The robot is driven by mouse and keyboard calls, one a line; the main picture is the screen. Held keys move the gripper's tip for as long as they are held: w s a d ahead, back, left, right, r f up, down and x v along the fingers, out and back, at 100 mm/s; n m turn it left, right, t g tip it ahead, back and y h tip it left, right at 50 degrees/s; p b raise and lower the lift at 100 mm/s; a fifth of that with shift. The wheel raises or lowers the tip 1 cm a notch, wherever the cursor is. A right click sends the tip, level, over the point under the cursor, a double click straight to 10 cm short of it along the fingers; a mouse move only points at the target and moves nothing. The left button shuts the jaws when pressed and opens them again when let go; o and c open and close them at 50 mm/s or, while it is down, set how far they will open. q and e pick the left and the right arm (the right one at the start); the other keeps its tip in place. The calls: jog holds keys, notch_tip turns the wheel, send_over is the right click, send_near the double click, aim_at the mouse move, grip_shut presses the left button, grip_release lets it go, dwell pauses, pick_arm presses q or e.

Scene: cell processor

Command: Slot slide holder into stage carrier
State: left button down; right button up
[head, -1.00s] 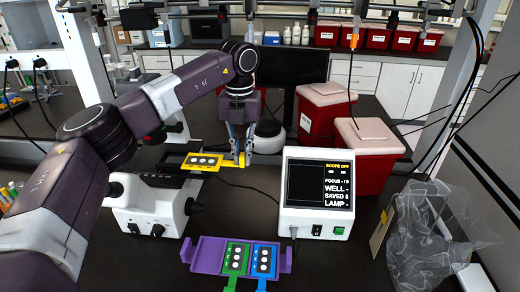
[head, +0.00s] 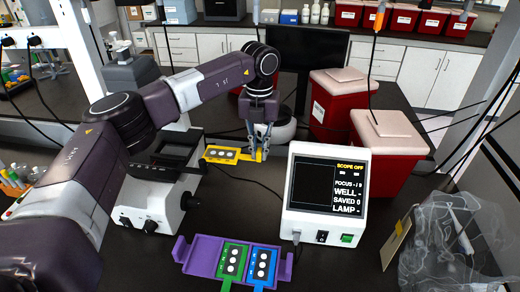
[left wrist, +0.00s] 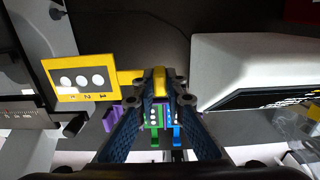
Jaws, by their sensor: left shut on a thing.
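My left gripper (head: 260,154) is shut on the handle end of the yellow slide holder (head: 222,154), which has a dark panel with white round spots. The holder is level in the air, just right of the stage carrier. In the left wrist view the holder (left wrist: 80,78) extends left from my fingers (left wrist: 160,85). The stage carrier (head: 172,172) is a dark frame on the white microscope (head: 150,205); its opening looks empty. Whether the holder's left end touches the carrier's edge is unclear. My right gripper is not in view.
A purple rack (head: 180,250) in front holds a green holder (head: 232,262) and a blue holder (head: 262,263). The control box with a screen (head: 325,195) stands close right of my gripper. Red bins (head: 385,150) stand behind it. A clear bag (head: 455,240) lies at right.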

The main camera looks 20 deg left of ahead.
aim_at(240, 156)
pick_arm(q)
jog(key=shift+w, duration=0.15)
jog(key=shift+a+f, duration=0.1)
jog(key=shift+a, duration=0.1)
jog(key=shift+s+a, duration=0.2)
jog(key=shift+a, duration=0.4)
jog(key=shift+s+a+f, duration=0.1)
jog(key=shift+s+a, duration=0.1)
jog(key=shift+a, duration=0.45)
jog(key=shift+s+a, duration=0.15)
jog(key=shift+a, duration=0.45)
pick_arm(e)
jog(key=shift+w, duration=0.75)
pick_arm(q)
jog(key=shift+a, duration=0.15)
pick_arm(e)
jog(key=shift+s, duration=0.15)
pick_arm(q)
jog(key=shift+s+a, duration=0.1)
jog(key=shift+a, duration=0.1)
jog(key=shift+s+a, duration=0.1)
jog(key=shift+a, duration=0.2)
